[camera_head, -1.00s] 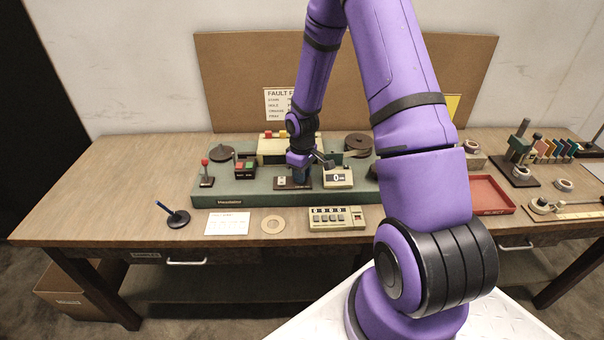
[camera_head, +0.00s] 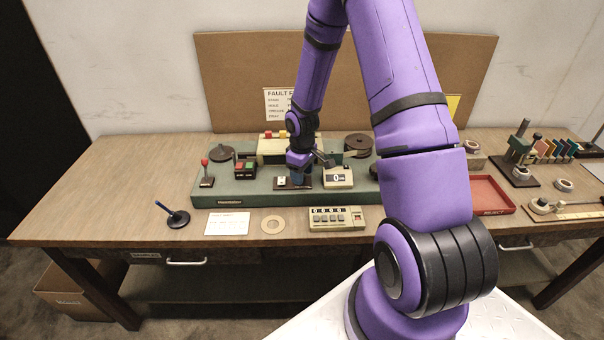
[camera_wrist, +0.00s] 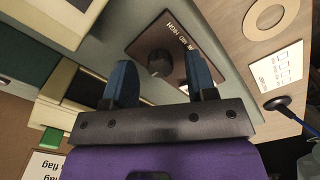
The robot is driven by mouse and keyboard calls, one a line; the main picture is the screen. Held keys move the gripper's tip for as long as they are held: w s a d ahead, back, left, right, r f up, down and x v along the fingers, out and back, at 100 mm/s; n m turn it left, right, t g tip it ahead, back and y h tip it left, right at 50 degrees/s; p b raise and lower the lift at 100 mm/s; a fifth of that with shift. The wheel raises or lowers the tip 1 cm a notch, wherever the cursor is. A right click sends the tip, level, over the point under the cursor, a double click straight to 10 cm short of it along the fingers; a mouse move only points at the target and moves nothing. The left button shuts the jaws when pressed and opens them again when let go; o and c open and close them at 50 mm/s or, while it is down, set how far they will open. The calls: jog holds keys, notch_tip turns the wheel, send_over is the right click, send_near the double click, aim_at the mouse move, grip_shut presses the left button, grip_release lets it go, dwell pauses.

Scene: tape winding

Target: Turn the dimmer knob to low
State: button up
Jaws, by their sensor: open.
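The dimmer knob (camera_wrist: 160,63) is a small dark round knob on a brown plate (camera_wrist: 150,40) in the wrist view. The plate carries the words MID and HIGH; other lettering is hidden by a finger. My gripper (camera_wrist: 158,66) is open, with one blue finger on each side of the knob in the picture. I cannot tell whether either finger touches it. In the head view my gripper (camera_head: 298,180) points down over the front of the green console (camera_head: 240,187) and hides the knob.
A cream counter box (camera_head: 338,177) stands just right of my gripper. A red-and-green button box (camera_head: 245,167) and a red-topped lever (camera_head: 206,175) are to the left. A keypad unit (camera_head: 337,218), a tan ring (camera_head: 273,225) and a white card (camera_head: 227,223) lie in front.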

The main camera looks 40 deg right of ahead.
notch_tip(320, 180, up, 10)
jog(key=shift+r, duration=0.25)
dwell(0.6)
jog(key=s+a+r+m+t+h, duration=0.1)
jog(key=s+a+r, duration=0.35)
jog(key=r, duration=0.55)
jog(key=s+a+r+m+t, duration=0.1)
jog(key=s+a+r, duration=0.3)
jog(key=r, duration=0.6)
jog(key=s+a+r+m+t, duration=0.1)
jog(key=s+r, duration=0.2)
jog(key=s, duration=0.3)
jog(key=s+a+r+t, duration=0.1)
jog(key=s+a+r, duration=0.1)
jog(key=s, duration=0.4)
jog(key=s+a+r+m+t+y, duration=0.1)
jog(key=s+r, duration=0.3)
jog(key=s, duration=0.2)
jog(key=shift+a+m, duration=0.3)
jog(key=shift+a, duration=0.05)
jog(key=shift+c, duration=0.3)
